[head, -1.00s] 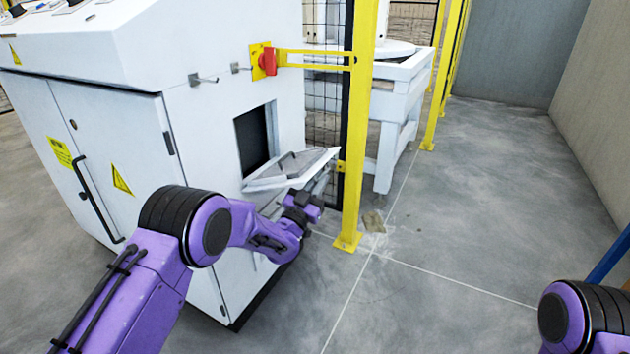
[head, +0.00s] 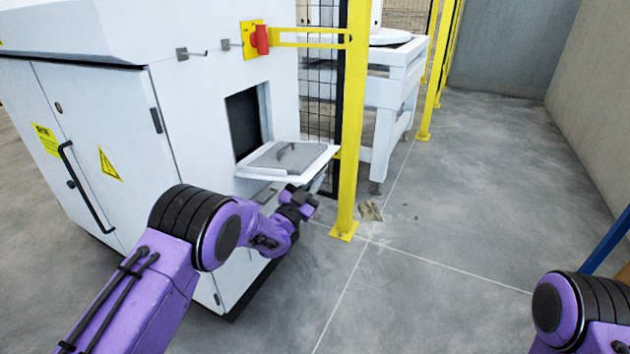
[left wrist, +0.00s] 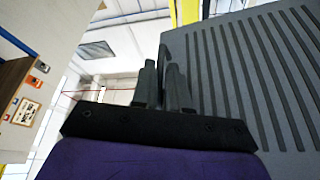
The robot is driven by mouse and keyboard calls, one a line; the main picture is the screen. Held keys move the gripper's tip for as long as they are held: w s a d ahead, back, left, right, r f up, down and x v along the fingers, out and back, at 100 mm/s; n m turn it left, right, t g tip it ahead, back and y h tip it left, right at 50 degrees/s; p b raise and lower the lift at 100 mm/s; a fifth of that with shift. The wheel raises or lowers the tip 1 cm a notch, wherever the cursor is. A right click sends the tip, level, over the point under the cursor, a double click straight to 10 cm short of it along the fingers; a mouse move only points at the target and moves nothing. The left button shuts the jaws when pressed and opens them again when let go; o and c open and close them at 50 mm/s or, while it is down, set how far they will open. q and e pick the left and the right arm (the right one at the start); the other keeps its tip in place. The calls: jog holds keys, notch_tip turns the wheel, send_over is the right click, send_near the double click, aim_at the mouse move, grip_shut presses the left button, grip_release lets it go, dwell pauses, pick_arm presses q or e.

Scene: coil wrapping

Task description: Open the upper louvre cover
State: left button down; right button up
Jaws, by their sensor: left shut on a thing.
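The upper louvre cover (head: 290,160) is a pale panel with a grey inner face. In the head view it stands swung out, nearly level, below a dark rectangular opening (head: 244,122) in the white cabinet's side. My left gripper (head: 299,197) is under its outer part, and the fingertips are hidden there. In the left wrist view the gripper's dark fingers (left wrist: 165,86) are close together, shut on a dark part of the cover, apparently a handle. The cover's grey ribbed louvre face (left wrist: 245,75) fills the right side. My right gripper is out of view.
The white cabinet (head: 110,130) stands left, with a red switch (head: 262,40) above the opening. A yellow post (head: 352,120) and black mesh fence stand close right of the cover.

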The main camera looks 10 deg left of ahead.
pick_arm(q)
jog(key=c, duration=1.2)
grip_release()
jog(key=p+v, duration=0.2)
jog(key=v, duration=0.8)
jog(key=shift+s+a+f, duration=0.1)
jog(key=shift+s+a, duration=0.05)
jog(key=shift+s, duration=0.15)
